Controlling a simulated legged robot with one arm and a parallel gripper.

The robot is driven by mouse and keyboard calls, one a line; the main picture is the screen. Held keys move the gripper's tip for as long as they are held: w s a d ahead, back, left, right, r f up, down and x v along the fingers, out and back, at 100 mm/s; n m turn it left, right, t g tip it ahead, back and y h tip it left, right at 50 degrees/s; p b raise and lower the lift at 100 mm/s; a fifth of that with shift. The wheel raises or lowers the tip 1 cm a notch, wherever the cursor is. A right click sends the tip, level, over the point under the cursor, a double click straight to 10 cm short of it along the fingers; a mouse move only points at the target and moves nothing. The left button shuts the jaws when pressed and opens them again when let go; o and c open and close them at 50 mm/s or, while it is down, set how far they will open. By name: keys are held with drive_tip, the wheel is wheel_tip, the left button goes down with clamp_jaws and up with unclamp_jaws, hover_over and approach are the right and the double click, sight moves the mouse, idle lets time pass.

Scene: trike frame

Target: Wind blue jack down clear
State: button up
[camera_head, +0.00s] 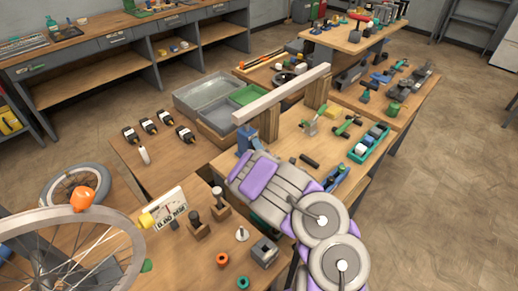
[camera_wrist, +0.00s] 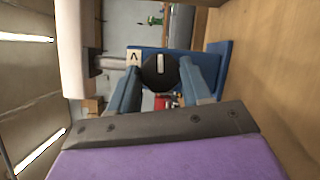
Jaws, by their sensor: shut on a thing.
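The blue jack (camera_head: 247,138) stands on the workbench under the near end of a long pale beam (camera_head: 282,93). In the wrist view the blue jack (camera_wrist: 210,68) shows its body and base plate, with a black round knob (camera_wrist: 159,73) on its face. A small label with an arrow mark sits beside the knob. My gripper (camera_wrist: 160,78) has its two blue-grey fingers shut on the knob, one on each side. In the head view my purple and grey arm covers the gripper and part of the jack. I cannot tell whether the jack's top touches the beam.
A wooden post (camera_head: 269,121) stands under the beam beside the jack, and another post (camera_head: 317,90) stands farther along. A green tray (camera_head: 369,143), loose tools and clamps lie on the bench to the right. A grey bin (camera_head: 207,92) is on the left.

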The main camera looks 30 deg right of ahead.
drive_tip(key=shift+s+a+f, duration=0.1)
drive_tip(key=shift+a+f, duration=0.05)
drive_tip(key=shift+f, duration=0.2)
drive_tip(key=o, duration=0.9)
drive_tip(key=shift+c, duration=0.2)
drive_tip(key=shift+o, duration=0.8)
drive_tip(key=shift+r, duration=0.15)
drive_tip(key=shift+r, duration=0.15)
